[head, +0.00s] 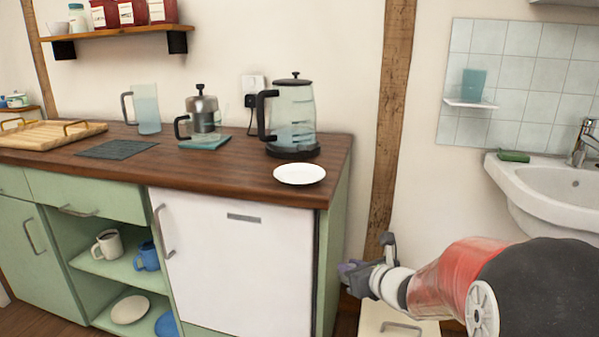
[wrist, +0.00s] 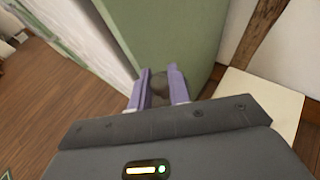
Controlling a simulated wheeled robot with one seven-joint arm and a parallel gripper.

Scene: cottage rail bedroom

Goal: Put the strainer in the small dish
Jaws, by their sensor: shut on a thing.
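My gripper (head: 368,262) is to the right of the counter, below the height of its top. In the wrist view my gripper (wrist: 158,88) is shut on a small dark, roundish thing, which I take to be the strainer (wrist: 159,90). Only part of it shows between the purple fingers, and I cannot make it out in the head view. A small white dish (head: 300,174) lies on the front right part of the counter top and looks empty. My gripper is apart from the dish, lower and to its right.
The wooden counter (head: 235,172) holds a glass kettle (head: 294,120) behind the dish, a coffee press (head: 204,115), a glass jug (head: 147,110) and a wooden tray (head: 45,136). A wooden post (head: 391,110) and a sink (head: 550,182) are to the right. A pale low cabinet (head: 385,322) stands below my gripper.

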